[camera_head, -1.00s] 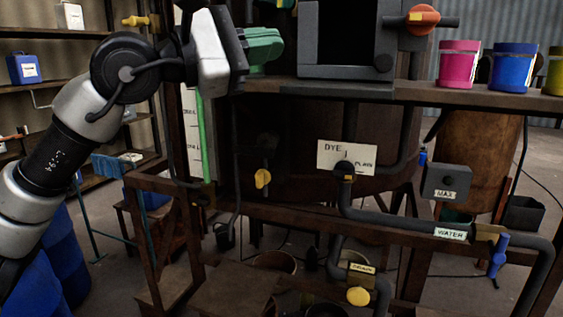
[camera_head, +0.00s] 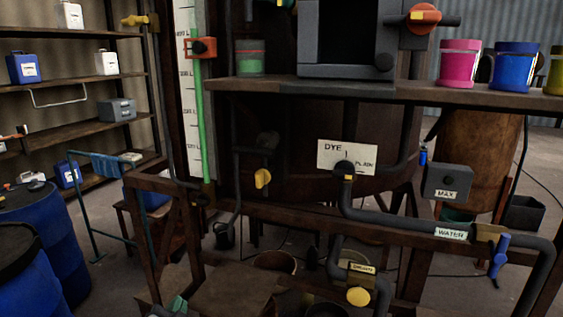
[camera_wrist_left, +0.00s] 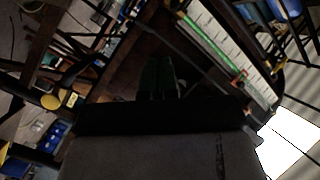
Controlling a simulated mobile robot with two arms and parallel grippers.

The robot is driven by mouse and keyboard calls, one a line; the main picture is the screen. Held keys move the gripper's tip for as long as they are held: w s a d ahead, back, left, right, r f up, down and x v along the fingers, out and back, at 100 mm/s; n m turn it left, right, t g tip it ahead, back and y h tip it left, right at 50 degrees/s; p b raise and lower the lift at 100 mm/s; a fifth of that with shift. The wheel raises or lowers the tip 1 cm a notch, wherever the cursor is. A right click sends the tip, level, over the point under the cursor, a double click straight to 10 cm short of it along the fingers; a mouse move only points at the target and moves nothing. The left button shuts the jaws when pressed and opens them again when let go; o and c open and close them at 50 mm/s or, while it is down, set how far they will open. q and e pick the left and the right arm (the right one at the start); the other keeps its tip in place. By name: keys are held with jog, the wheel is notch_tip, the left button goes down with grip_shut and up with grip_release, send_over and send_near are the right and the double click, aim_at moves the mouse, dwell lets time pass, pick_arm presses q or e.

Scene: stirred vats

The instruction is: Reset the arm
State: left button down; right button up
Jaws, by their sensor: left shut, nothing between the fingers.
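My left gripper (camera_head: 177,304) shows only as a small green piece at the bottom edge of the head view, low in front of the wooden frame. The rest of its arm is out of that view. In the left wrist view its dark green fingers (camera_wrist_left: 160,78) are shut together with nothing between them. The picture is dark there. My right gripper is in no frame.
A shelf (camera_head: 460,97) bears a green-banded cup (camera_head: 250,58), a pink mug (camera_head: 459,64) and a blue mug (camera_head: 513,69). Pipes with yellow and blue valve handles run below. Blue barrels (camera_head: 42,235) stand at left. A gauge with a green column (camera_head: 197,110) stands behind.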

pick_arm(q)
jog(key=s+a+f+n+g+h, duration=0.1)
jog(key=s+f+n+g, duration=0.2)
jog(key=s+f+g, duration=0.6)
jog(key=s+f+n+g+h, duration=0.1)
jog(key=s+f+n+g, duration=0.25)
jog(key=s+f, duration=1)
notch_tip(320, 180, down, 22)
jog(key=s+g, duration=0.2)
jog(key=s, duration=0.1)
jog(key=s+a+f+g, duration=0.1)
jog(key=s+a+f, duration=0.2)
jog(key=s+f, duration=1.3)
jog(key=shift+f+m, duration=0.4)
jog(key=shift+m, duration=0.05)
jog(key=shift+a, duration=0.1)
